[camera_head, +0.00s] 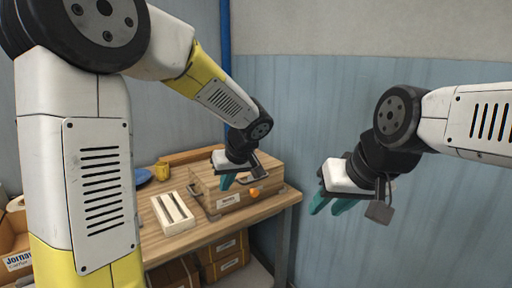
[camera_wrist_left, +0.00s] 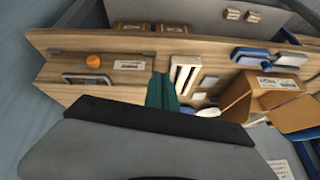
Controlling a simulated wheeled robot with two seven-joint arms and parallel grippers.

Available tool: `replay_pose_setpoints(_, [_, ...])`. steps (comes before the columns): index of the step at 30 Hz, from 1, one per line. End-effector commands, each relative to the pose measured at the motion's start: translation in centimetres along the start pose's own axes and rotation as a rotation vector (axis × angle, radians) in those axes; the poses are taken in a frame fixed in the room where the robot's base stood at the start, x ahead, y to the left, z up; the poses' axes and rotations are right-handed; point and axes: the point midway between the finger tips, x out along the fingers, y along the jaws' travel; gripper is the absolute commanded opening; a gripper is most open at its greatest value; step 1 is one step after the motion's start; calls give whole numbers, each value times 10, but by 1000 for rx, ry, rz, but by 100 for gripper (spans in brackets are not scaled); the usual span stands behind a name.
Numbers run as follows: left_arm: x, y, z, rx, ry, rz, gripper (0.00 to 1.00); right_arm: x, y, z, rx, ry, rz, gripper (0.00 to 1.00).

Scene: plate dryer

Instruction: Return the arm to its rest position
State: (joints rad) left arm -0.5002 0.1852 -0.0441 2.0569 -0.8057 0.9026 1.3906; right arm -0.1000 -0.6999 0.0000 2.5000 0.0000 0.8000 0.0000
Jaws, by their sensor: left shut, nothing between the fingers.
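My left gripper (camera_head: 227,182) hangs with its teal fingertips above the wooden table, in front of a wooden box. In the left wrist view its teal fingers (camera_wrist_left: 162,92) are together with nothing between them. My right gripper (camera_head: 331,204) is in the air at the right, clear of the table. Its two teal fingers show a gap, with nothing visible between them. A white slotted rack (camera_head: 173,212) stands on the table left of my left gripper; it also shows in the left wrist view (camera_wrist_left: 184,76).
A blue post and wall stand behind.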

Motion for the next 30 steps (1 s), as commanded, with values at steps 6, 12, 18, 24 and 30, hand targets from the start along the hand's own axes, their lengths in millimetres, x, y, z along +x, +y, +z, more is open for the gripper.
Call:
replay_pose_setpoints(6, [-49,-85,30,106,-110,159,0,0,0,0,0,0,0,34])
replay_pose_setpoints(12, [-88,-132,70,221,-99,344,0,0,0,0,0,0,0,34])
replay_pose_setpoints(18, [-114,-152,101,318,-14,479,0,0,0,0,0,0,0,34])
replay_pose_setpoints(24, [-123,-156,113,361,34,526,0,0,0,0,0,0,0,34])
replay_pose_setpoints(30, [-123,-156,113,367,36,528,0,0,0,0,0,0,0,34])
